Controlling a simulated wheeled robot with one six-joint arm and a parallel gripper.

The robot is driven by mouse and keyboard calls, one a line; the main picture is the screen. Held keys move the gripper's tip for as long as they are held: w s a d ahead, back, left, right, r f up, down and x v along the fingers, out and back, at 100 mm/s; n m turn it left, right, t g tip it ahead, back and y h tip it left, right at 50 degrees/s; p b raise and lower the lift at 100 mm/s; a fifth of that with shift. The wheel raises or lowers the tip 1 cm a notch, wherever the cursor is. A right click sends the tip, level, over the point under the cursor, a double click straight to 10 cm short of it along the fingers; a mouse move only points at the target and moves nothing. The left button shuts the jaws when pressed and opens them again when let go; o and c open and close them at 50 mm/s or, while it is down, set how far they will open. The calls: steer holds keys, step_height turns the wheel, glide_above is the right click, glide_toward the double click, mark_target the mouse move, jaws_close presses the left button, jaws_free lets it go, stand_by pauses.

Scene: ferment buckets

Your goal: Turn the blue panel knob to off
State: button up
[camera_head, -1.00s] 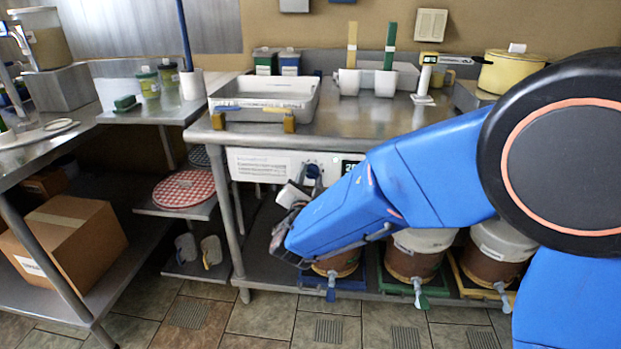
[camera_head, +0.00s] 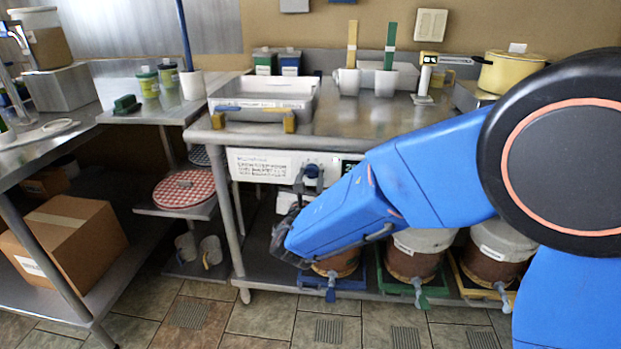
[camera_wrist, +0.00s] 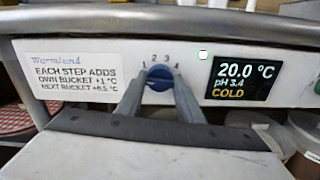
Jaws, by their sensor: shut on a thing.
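The blue knob (camera_wrist: 159,78) sits on the white panel below the counter edge, with the marks 1, 2, 3 and 4 above it. In the wrist view, my gripper (camera_wrist: 160,86) has one finger on each side of the knob and is shut on it. I cannot tell clearly which mark the knob points to. The knob also shows small in the head view (camera_head: 313,171). A dark display (camera_wrist: 241,80) right of the knob reads 20.0 °C, pH 3.4, COLD.
A printed label (camera_wrist: 72,77) is left of the knob. The metal counter (camera_head: 350,125) overhangs the panel. Below stand lidded buckets (camera_head: 417,255) with taps on coloured trays. A table leg (camera_head: 228,220) is left of my gripper.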

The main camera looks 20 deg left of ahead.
steer(key=shift+n, duration=0.6)
steer(key=o, duration=1.1)
steer(key=shift+c, duration=0.2)
steer(key=v, duration=1.7)
steer(key=shift+s+d, duration=0.15)
steer(key=shift+s, duration=0.05)
